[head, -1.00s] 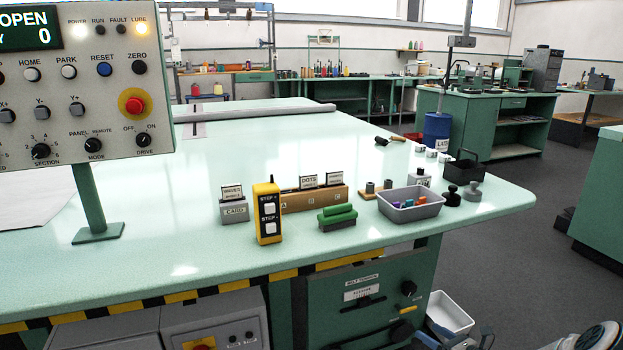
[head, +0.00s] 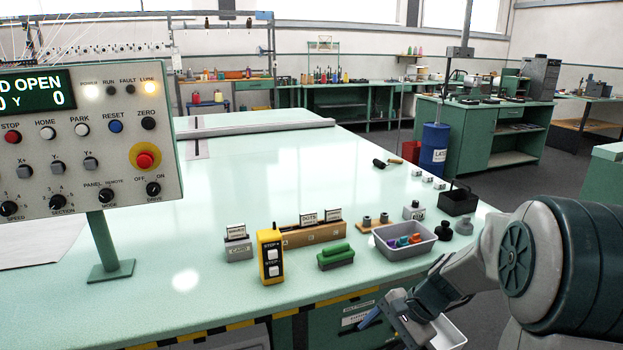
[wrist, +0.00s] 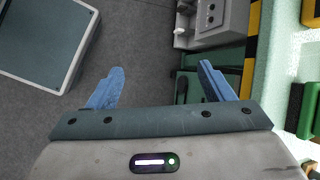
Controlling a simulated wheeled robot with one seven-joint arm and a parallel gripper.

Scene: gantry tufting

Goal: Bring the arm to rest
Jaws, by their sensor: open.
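My gripper shows in the wrist view (wrist: 160,88) with its two blue fingers spread apart and nothing between them. Below it are the dark floor and the front of the bench. In the head view my arm reaches in from the lower right, and one blue finger shows at its end, low beside the front edge of the pale green table (head: 190,230). The gripper touches nothing that I can see. Most of the gripper is hidden by its own wrist in the head view.
On the table stand a control panel (head: 75,140), a yellow step pendant (head: 270,256), a card holder (head: 238,247), a green-topped block (head: 335,255) and a grey bin of coloured pieces (head: 390,248). A white bin (head: 449,331) is below the edge. Floor shows right of the table.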

